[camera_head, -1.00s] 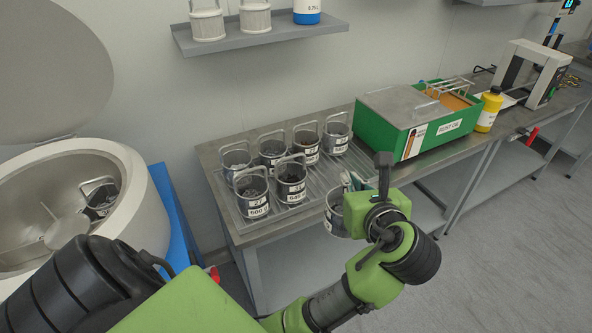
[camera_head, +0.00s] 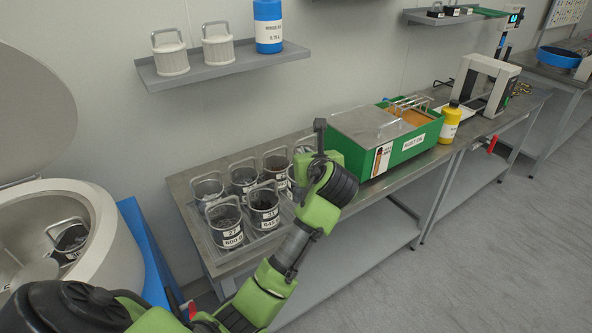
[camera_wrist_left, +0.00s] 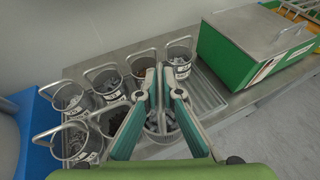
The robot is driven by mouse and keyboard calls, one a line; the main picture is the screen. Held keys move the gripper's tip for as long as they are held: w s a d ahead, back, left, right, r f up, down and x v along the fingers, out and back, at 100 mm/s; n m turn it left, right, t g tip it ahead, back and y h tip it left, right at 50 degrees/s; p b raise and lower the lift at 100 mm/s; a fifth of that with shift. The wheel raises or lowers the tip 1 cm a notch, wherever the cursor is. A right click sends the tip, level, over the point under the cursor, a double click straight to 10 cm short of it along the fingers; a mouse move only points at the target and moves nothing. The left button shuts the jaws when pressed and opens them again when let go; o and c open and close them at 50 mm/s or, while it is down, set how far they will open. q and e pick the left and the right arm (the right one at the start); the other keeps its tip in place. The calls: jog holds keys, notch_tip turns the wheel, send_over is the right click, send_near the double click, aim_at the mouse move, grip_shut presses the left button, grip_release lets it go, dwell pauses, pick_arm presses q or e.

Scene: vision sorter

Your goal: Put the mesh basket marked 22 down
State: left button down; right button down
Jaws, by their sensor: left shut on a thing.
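My left gripper (camera_wrist_left: 162,84) is shut on a mesh basket (camera_wrist_left: 162,134) with grey pieces inside. In the left wrist view the basket hangs between the teal finger pads, over or on the right part of the ribbed tray (camera_wrist_left: 207,95). I cannot tell whether it touches the tray. In the head view my wrist hides the gripper and most of this basket. Its number is not readable, so I cannot confirm it is 22. My right gripper is not in view.
Several other labelled baskets, such as the front left one (camera_head: 226,226) and its neighbour (camera_head: 264,207), stand on the tray close by. A green box (camera_head: 408,150) stands right of the tray. An open round machine (camera_head: 92,225) is at left. The tray's right side has bare room.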

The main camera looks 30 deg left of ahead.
pick_arm(q)
jog(key=w+a+f, duration=0.4)
jog(key=a+f, duration=0.1)
jog(key=f, duration=0.4)
jog(key=shift+w+f+p, duration=0.25)
jog(key=shift+w+p, duration=0.05)
jog(key=c, duration=2.6)
grip_release()
jog(key=shift+s+f, duration=0.1)
jog(key=shift+f, duration=0.1)
jog(key=o, duration=0.4)
jog(key=shift+r, duration=0.1)
